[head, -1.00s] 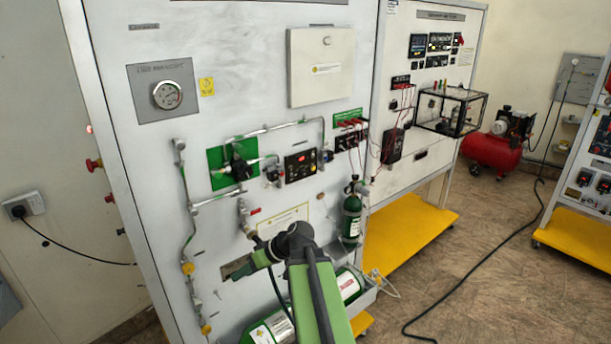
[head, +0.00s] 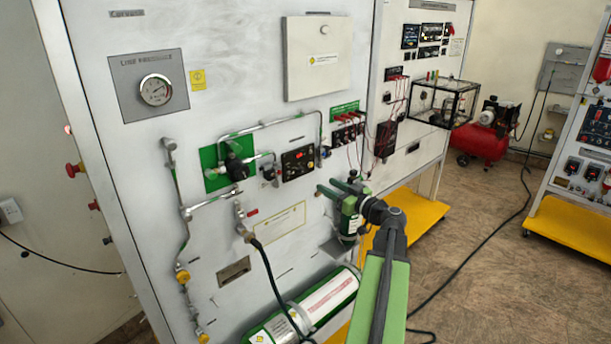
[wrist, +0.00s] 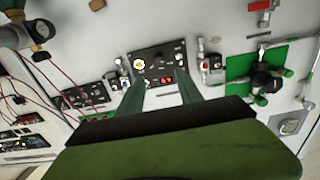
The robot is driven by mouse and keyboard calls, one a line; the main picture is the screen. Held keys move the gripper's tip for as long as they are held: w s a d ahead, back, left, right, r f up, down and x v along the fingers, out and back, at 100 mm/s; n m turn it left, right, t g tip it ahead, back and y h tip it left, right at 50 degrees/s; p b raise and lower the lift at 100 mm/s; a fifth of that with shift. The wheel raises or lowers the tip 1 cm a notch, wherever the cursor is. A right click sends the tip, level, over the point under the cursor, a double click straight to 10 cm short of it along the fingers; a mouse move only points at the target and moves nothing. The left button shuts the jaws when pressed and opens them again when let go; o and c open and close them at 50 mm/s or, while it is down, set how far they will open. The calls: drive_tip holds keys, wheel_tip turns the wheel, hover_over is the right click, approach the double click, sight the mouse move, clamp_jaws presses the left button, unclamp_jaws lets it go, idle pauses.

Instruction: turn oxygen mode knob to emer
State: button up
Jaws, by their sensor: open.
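A small black control panel (head: 298,163) with a red display is on the upright white board in the head view. In the wrist view the black panel (wrist: 165,58) appears between and beyond the fingertips, with red lit spots and small knobs. A pale yellow-white round knob (wrist: 139,64) is near its left edge there. I cannot read the labels or tell which knob is the mode knob. My gripper (head: 323,188) is open and empty, right of and below the panel in the head view. In the wrist view my gripper (wrist: 160,76) has a finger on either side of the panel's lower part.
A green square with a black valve (head: 236,168) and pipes is left of the panel. Red-plugged sockets with wires (head: 347,130) are to its upper right. A larger green cylinder (head: 320,300) lies below.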

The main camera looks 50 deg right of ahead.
sight(303, 172)
drive_tip(key=w, duration=0.8)
drive_tip(key=w+d, duration=0.1)
drive_tip(key=w, duration=0.2)
drive_tip(key=shift+w, duration=0.4)
drive_tip(key=shift+c, duration=0.4)
